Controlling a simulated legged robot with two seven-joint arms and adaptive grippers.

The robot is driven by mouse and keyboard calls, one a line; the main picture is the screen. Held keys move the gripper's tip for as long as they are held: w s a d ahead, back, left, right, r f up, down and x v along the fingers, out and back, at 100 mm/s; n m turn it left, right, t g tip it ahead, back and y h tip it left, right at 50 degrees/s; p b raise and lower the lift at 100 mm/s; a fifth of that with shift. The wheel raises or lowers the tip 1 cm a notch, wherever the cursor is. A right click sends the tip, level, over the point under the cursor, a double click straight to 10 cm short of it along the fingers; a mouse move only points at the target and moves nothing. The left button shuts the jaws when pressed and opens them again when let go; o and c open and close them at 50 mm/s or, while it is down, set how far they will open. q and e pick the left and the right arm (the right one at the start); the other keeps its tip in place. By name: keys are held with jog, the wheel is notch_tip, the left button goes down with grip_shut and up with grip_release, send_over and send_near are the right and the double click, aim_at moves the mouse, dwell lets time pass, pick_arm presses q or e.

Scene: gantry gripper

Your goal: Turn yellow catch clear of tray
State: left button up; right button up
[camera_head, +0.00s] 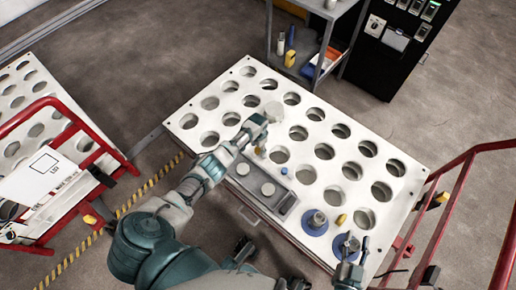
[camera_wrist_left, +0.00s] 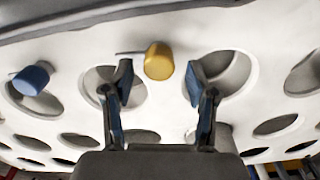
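The yellow catch (camera_wrist_left: 159,61) is a short round knob on the white plate in the left wrist view. In the head view a small yellow piece (camera_head: 260,151) shows just below my left gripper (camera_head: 262,136), at the far end of the grey tray (camera_head: 243,185). My left gripper (camera_wrist_left: 159,82) is open, its two fingers apart on either side of the catch, with no contact visible. A blue knob (camera_wrist_left: 30,79) stands to the left. My right gripper (camera_head: 352,250) is at the lower right near a blue disc; its fingers look spread and empty.
The white plate (camera_head: 243,72) has rows of round holes. Two blue round pieces (camera_head: 315,222) and another yellow piece (camera_head: 341,219) are at its near right. Red railings (camera_head: 462,190) flank the right side. A grey shelf (camera_head: 325,60) stands behind.

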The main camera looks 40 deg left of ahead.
aim_at(258, 149)
pick_arm(q)
jog(key=shift+s+f, duration=0.1)
jog(key=shift+s, duration=0.05)
notch_tip(258, 149, up, 12)
dwell(0.6)
jog(key=shift+f, duration=0.1)
